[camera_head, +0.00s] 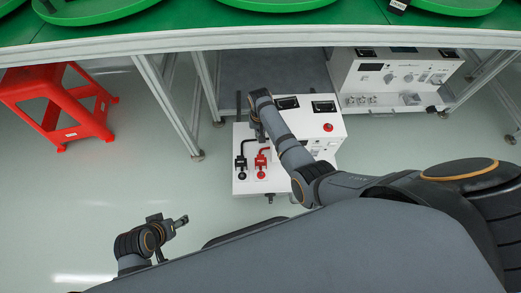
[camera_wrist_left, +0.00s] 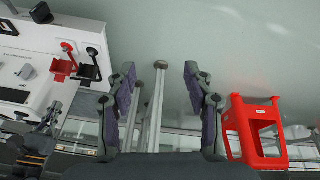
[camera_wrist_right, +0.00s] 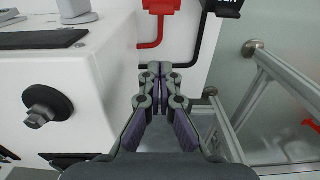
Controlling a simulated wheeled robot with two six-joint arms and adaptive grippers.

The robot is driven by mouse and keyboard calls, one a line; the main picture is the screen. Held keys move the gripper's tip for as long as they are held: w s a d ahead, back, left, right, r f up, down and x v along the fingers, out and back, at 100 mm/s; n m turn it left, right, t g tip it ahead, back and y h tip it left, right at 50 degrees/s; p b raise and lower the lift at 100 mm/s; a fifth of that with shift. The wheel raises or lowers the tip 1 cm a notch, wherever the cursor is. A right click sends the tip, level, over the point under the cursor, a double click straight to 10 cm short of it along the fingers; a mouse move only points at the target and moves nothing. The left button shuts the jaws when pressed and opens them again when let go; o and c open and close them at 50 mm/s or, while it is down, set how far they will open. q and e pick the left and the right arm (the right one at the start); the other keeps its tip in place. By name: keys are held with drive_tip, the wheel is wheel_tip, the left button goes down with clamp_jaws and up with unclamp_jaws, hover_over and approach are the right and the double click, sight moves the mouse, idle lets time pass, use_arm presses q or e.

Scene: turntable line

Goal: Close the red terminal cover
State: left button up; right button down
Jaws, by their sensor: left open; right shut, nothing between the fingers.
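The red terminal cover (camera_head: 262,158) is on the white cabinet's near left part, beside a matching black one (camera_head: 240,162). The red cover also shows at upper left in the left wrist view (camera_wrist_left: 63,66); how far it is hinged is too small to tell. In the right wrist view only its lower part (camera_wrist_right: 161,5) shows at the top edge, with a red cable below it. My right gripper (camera_wrist_right: 152,72) is shut and empty, apart from the cover, above the black cable. My left gripper (camera_wrist_left: 160,85) is open and empty, away from the cabinet, low left in the head view (camera_head: 170,219).
The white cabinet (camera_head: 324,151) has a red button (camera_head: 328,127). A second instrument cabinet (camera_head: 400,80) stands under the green-topped table (camera_head: 180,25). A red stool (camera_head: 55,104) stands at left. The floor between stool and cabinet is clear except for table legs.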

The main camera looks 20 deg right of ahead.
sight(261, 162)
use_arm(q)
drive_tip(key=w+r+t+b, duration=0.4)
drive_tip(key=w+r+t, duration=0.7)
drive_tip(key=w+r, duration=0.3)
use_arm(e)
wheel_tip(261, 162, down, 8)
drive_tip(key=r, duration=0.1)
use_arm(q)
drive_tip(key=f+g, duration=0.1)
drive_tip(key=f, duration=0.1)
drive_tip(key=s+f+g+p, duration=0.1)
drive_tip(key=f, duration=0.2)
drive_tip(key=shift+s+a, duration=0.1)
drive_tip(key=shift+a, duration=0.1)
use_arm(e)
drive_tip(key=s, duration=0.2)
drive_tip(key=s+a, duration=0.1)
drive_tip(key=shift+s+r, duration=0.3)
drive_tip(key=shift+r, duration=0.1)
